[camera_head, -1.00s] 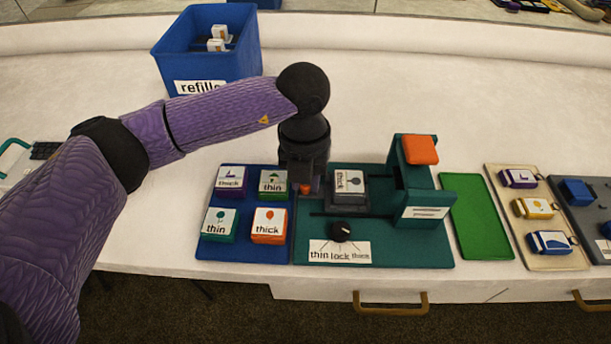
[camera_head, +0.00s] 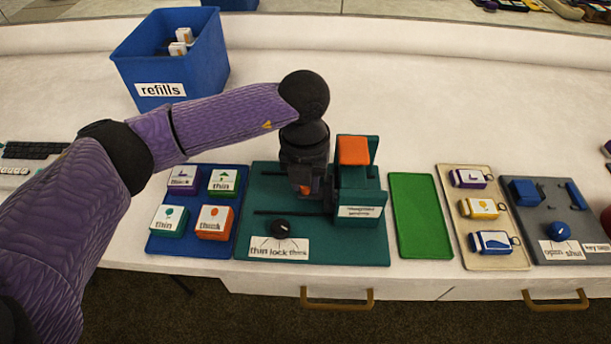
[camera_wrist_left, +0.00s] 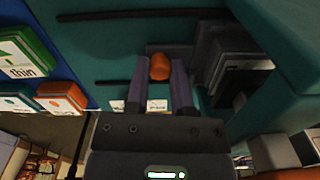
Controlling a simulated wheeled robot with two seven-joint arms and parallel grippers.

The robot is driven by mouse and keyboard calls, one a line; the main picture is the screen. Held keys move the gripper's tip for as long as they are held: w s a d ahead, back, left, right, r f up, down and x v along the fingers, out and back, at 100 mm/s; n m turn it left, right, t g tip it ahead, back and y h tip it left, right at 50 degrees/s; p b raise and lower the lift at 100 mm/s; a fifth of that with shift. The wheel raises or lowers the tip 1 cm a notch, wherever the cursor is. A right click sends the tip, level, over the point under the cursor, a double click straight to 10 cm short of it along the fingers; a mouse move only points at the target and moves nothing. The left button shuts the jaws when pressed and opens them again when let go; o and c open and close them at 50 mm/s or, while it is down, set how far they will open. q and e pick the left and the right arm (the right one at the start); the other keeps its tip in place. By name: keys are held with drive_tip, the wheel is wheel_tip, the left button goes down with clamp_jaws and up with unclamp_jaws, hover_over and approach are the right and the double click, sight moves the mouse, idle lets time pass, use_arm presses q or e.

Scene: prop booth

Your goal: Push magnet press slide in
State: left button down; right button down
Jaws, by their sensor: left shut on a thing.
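The teal magnet press (camera_head: 358,190) has an orange block (camera_head: 354,151) on top. My left gripper (camera_head: 306,188) is shut on the orange knob of the press slide, right beside the press's left side. In the left wrist view the orange knob (camera_wrist_left: 160,67) sits between the fingertips. The dark grey slide (camera_wrist_left: 225,52) extends from there toward the teal press housing, partly beneath it. The card on the slide is hidden in the head view. A black dial (camera_head: 280,229) sits above a "thin lock thick" label (camera_head: 279,248). My right gripper is not in view.
A blue tray (camera_head: 190,246) with several labelled blocks lies left of the press. A green mat (camera_head: 420,215), a beige tray (camera_head: 447,200) of tags and a grey board (camera_head: 545,222) lie right. The blue refills bin (camera_head: 200,80) stands behind.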

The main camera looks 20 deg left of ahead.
use_arm(q)
drive_tip(key=shift+d, duration=0.15)
drive_tip(key=c, duration=0.9)
unclamp_jaws()
drive_tip(key=shift+o, duration=0.7)
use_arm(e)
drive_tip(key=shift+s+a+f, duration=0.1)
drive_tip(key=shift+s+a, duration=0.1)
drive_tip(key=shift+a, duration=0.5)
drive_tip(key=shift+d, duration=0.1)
use_arm(q)
wheel_tip(320, 180, up, 10)
drive_tip(key=p, duration=0.3)
drive_tip(key=shift+p, duration=0.35)
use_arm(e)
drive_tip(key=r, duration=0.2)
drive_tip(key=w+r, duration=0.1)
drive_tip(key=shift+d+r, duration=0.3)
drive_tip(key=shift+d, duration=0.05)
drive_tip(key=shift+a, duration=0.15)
